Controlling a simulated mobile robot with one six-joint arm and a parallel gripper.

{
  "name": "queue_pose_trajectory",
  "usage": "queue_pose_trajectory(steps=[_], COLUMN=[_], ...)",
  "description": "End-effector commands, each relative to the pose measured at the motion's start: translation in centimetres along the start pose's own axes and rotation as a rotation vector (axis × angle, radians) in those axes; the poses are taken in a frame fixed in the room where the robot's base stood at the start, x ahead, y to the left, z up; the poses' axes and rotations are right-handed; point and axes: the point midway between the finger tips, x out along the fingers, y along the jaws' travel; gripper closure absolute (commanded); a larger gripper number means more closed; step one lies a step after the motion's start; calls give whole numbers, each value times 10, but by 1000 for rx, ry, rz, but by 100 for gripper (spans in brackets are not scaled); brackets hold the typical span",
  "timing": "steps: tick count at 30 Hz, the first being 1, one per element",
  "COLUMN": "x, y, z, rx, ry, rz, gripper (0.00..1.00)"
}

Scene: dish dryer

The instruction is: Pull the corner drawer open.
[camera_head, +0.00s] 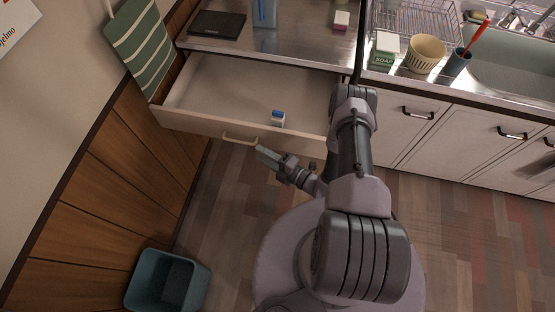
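The corner drawer (190,123) stands pulled out from under the counter at the left. Its inside shows, with a small blue-and-white item (278,118) near the front right. Its handle (240,140) is a pale bar on the front panel. My gripper (262,153) is just in front of the drawer front, at the right end of the handle. I cannot tell whether it touches the handle or whether its fingers are apart. My arm hides the right end of the drawer.
A teal bin (167,283) stands on the floor at the lower left. A striped towel (143,45) hangs on the left wall. The counter (300,50) above holds a dark tray (217,24). A soap box (385,50) and a beige cup (425,54) stand near the sink.

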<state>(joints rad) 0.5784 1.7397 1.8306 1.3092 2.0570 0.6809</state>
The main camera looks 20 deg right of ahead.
Motion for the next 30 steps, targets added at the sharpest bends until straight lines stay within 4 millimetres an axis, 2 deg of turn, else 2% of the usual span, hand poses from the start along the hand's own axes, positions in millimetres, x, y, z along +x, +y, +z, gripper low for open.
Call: queue_pose_trajectory(steps=[1,3,6,9,24,26,29,30], x=[-16,-35,-55,-67,-70,-66,-50,-42], y=[4,3,2,1,1,14,72,103], z=[1,1,1,0,0,1,-2,-10], rx=[3,3,2,0,-6,-54,-283,-421], ry=[-9,-9,-6,-3,4,42,221,329], rz=[2,2,2,1,1,0,-2,-1], gripper=[67,67,67,67,67,67,67,67])
